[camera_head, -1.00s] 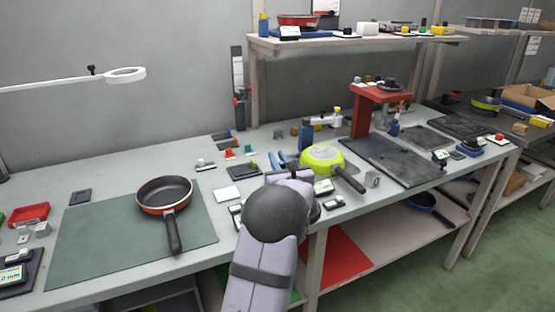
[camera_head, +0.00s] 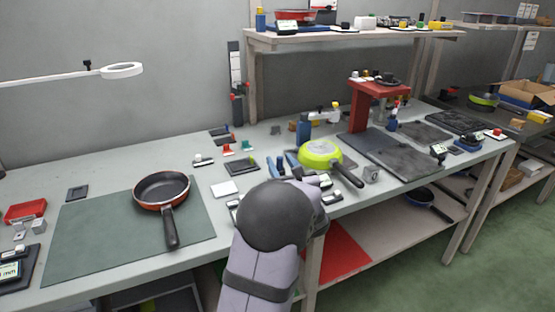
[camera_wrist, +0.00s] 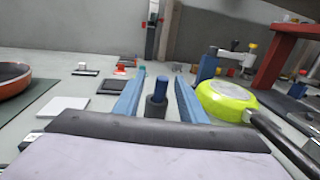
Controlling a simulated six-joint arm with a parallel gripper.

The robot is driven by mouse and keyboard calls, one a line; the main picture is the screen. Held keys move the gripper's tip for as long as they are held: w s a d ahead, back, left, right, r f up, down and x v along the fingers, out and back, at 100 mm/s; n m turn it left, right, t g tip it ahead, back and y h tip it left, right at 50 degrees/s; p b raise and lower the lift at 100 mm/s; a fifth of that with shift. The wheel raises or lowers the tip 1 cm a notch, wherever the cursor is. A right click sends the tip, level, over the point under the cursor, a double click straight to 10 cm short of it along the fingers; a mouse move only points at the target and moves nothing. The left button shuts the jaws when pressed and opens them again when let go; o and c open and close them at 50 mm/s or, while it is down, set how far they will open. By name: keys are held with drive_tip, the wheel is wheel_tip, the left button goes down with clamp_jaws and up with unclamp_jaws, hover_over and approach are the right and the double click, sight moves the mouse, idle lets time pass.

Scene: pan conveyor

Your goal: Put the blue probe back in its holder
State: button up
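My gripper (camera_head: 286,161) is over the middle of the bench, left of the green pan. In the wrist view its two blue fingers (camera_wrist: 160,76) stand apart. A blue upright cylinder with a dark lower part, which looks like the blue probe (camera_wrist: 158,88), shows between them with a gap on each side. I cannot tell how far beyond the fingertips it is. In the head view my arm and fingers hide it. I cannot make out its holder with certainty.
The green pan (camera_head: 321,153) is close to the right finger, its dark handle pointing front right. A blue stand (camera_head: 303,131) is behind it. An orange pan (camera_head: 162,188) lies on the green mat (camera_head: 90,240) at left. A white square (camera_head: 224,188) and a dark tray (camera_head: 241,167) lie left of my gripper.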

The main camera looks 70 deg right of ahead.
drive_tip(key=shift+s+a, duration=0.45)
drive_tip(key=shift+a, duration=0.15)
